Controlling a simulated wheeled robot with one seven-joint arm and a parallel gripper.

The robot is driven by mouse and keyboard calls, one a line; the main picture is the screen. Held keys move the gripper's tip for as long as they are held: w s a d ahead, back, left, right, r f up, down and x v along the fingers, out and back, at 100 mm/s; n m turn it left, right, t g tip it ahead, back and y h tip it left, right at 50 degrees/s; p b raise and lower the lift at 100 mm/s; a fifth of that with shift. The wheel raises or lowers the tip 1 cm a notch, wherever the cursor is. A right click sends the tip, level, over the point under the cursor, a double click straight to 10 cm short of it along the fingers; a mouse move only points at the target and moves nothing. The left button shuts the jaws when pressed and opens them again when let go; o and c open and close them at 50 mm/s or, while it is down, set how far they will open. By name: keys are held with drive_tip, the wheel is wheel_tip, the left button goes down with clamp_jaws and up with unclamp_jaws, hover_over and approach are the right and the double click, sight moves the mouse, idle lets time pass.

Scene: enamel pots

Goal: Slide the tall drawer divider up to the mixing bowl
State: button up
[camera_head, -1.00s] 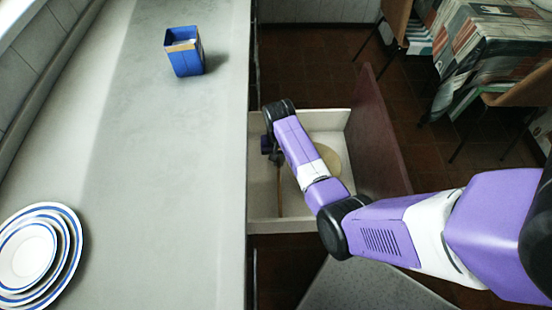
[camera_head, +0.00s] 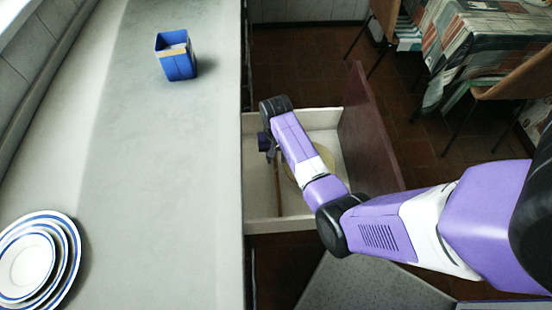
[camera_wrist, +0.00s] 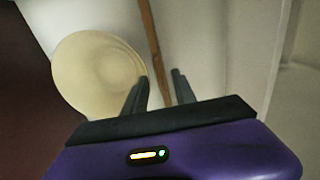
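The tall drawer divider (camera_head: 278,193) is a thin brown wooden strip standing in the open drawer (camera_head: 262,225). The mixing bowl (camera_head: 328,162) is cream and round, in the drawer to the right of the divider, partly hidden behind my arm. In the wrist view the bowl (camera_wrist: 88,72) lies left of the divider (camera_wrist: 152,45), with a strip of drawer floor between them. My gripper (camera_wrist: 160,88) is over the drawer with its fingers apart, one on each side of the divider. Small gaps seem to show beside the strip. The divider's near end is hidden by my gripper.
The grey counter (camera_head: 150,180) runs along the left, with a blue box (camera_head: 176,62) and a stack of blue-rimmed plates (camera_head: 35,260). The drawer's dark red front (camera_head: 370,130) stands to its right. A cloth-covered table (camera_head: 480,40) and chairs stand at the upper right.

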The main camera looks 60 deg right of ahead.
wheel_tip(320, 180, up, 6)
drive_tip(key=shift+f, duration=0.1)
idle(0.7)
drive_tip(key=w+d+r+n+t+h, duration=0.2)
drive_tip(key=w+d+r+t+h, duration=0.3)
drive_tip(key=w, duration=0.3)
wheel_tip(320, 180, up, 5)
drive_tip(key=s+a+n+t, duration=0.2)
drive_tip(key=a+n+t, duration=0.1)
drive_tip(key=t, duration=0.2)
drive_tip(key=s+a+r+n+t+y, duration=0.3)
drive_tip(key=s+a+r+n+t, duration=0.3)
drive_tip(key=s+a+r, duration=1.1)
drive_tip(key=s+a+y, duration=0.1)
drive_tip(key=s+a, duration=0.2)
drive_tip(key=s, duration=0.3)
drive_tip(key=s+a+g+y, duration=0.1)
drive_tip(key=s+a, duration=0.2)
drive_tip(key=s, duration=0.3)
drive_tip(key=shift+s+a+f+m, duration=0.2)
drive_tip(key=shift+a+f+m, duration=0.15)
drive_tip(key=shift+f, duration=0.1)
